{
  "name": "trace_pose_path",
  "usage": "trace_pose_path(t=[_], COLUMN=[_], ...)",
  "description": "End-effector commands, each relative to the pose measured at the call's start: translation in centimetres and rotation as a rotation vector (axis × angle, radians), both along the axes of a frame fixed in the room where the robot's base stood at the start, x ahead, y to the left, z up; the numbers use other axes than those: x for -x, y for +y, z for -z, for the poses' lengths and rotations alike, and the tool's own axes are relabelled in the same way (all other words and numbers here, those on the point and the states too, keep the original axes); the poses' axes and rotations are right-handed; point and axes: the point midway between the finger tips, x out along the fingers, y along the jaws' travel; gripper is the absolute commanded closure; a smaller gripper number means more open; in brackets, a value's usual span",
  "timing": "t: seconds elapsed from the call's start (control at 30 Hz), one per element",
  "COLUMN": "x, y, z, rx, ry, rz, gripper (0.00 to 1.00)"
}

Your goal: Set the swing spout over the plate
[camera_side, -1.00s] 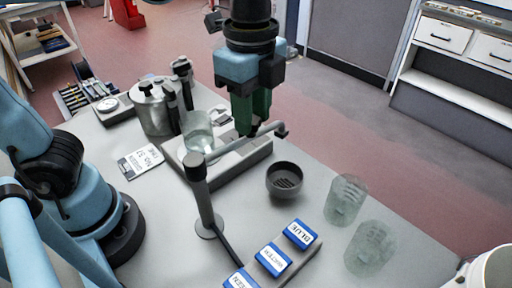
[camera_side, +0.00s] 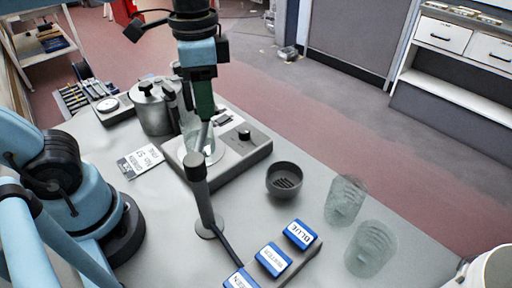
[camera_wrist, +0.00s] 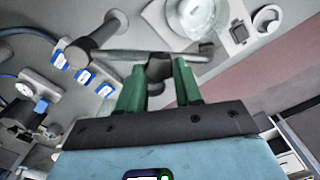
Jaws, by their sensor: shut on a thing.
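The swing spout is a grey bar on a dark-capped upright post (camera_side: 204,203); its bar (camera_side: 207,137) now points away from the side camera. In the wrist view the spout bar (camera_wrist: 125,56) runs from the post cap to a dark tip. My gripper (camera_side: 204,112), with green fingers, is shut on the spout at a dark piece between the fingertips (camera_wrist: 159,72). The pale round plate (camera_side: 217,155) is on a grey stirrer-like unit (camera_side: 250,150). A clear beaker (camera_side: 188,128) stands on it, partly hidden by my gripper. The spout's tip is hidden in the side view.
A dark bowl (camera_side: 284,180) stands right of the unit. Two ribbed clear glasses (camera_side: 345,199) stand further right. Blue labelled blocks (camera_side: 299,234) lie in front near the post. A metal pot (camera_side: 150,108) stands behind left. A white card (camera_side: 140,162) lies left.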

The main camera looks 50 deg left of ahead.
Motion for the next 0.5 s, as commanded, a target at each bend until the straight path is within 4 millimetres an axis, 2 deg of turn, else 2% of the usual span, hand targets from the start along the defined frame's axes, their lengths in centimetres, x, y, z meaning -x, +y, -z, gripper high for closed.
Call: trace_pose_path(t=[0.2,0.5], x=[1.1,1.9], y=[1.0,1.6], z=[0.1,0.1], rx=[-0.003,-0.003], ry=[0.001,0.001], rz=[-0.134,-0.229], gripper=[1.00,1.00])
